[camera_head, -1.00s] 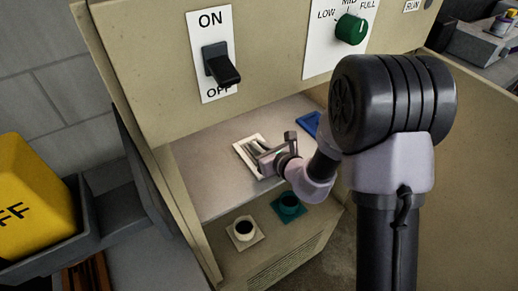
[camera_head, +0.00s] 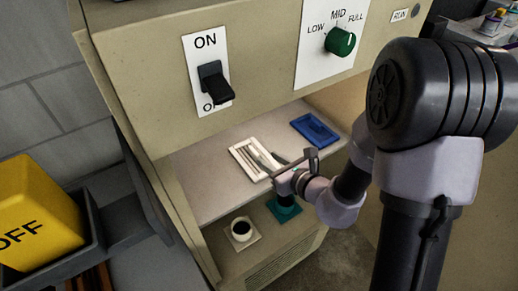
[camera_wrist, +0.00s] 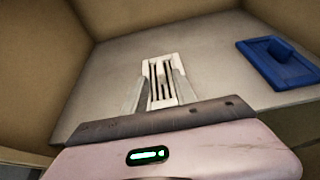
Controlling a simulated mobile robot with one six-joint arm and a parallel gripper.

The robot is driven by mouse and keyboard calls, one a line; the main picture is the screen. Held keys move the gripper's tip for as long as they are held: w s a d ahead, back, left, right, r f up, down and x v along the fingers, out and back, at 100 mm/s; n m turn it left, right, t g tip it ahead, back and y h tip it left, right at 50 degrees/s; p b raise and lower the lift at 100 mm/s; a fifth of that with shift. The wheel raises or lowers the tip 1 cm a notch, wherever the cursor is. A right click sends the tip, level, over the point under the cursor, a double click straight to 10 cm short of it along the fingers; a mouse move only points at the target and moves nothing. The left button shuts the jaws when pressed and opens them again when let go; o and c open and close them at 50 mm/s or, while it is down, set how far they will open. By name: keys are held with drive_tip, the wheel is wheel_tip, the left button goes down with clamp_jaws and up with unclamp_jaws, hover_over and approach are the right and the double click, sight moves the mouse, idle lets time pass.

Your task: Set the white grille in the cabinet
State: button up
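The white grille (camera_head: 246,160) lies flat on the cabinet's shelf (camera_head: 210,190), inside the open front. In the wrist view the grille (camera_wrist: 161,68) shows its slats, with its near part between my finger outlines. My gripper (camera_head: 266,158) is at the shelf opening, on the near right side of the grille. In the wrist view my gripper (camera_wrist: 158,80) has its two fingers spread apart, with the grille visible between them. No finger is seen clamped on it; whether a finger touches it I cannot tell.
A blue plate with a raised handle (camera_head: 315,129) lies right of the grille on the shelf. Below the shelf are a white-and-black round fitting (camera_head: 241,230) and a teal one (camera_head: 284,208). The ON/OFF switch panel (camera_head: 208,76) overhangs the opening. A yellow block (camera_head: 38,222) stands left.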

drive_tip(key=shift+s+d+r+p, duration=0.35)
drive_tip(key=shift+s+r+p, duration=0.3)
drive_tip(key=shift+p, duration=0.35)
drive_tip(key=shift+s+d+p, duration=0.15)
drive_tip(key=shift+d+p, duration=0.05)
drive_tip(key=shift+p, duration=0.2)
drive_tip(key=s+a+r+n+g+y, duration=0.2)
drive_tip(key=s+a+r+n+y, duration=0.2)
drive_tip(key=a+r+n, duration=0.3)
drive_tip(key=s+a+r+n+g+h, duration=0.1)
drive_tip(key=s+r+n+g, duration=0.55)
drive_tip(key=s+n, duration=0.5)
drive_tip(key=s+d+r+n+t+h, duration=0.1)
drive_tip(key=s+d+r+n+h, duration=0.1)
drive_tip(key=d, duration=0.5)
drive_tip(key=s+d+r+n+t+h, duration=0.1)
drive_tip(key=s+d+n+t+h, duration=0.1)
drive_tip(key=s+d+n+h, duration=0.2)
drive_tip(key=d+h, duration=0.2)
drive_tip(key=d, duration=0.1)
drive_tip(key=shift+r+h, duration=0.3)
drive_tip(key=shift+r, duration=0.05)
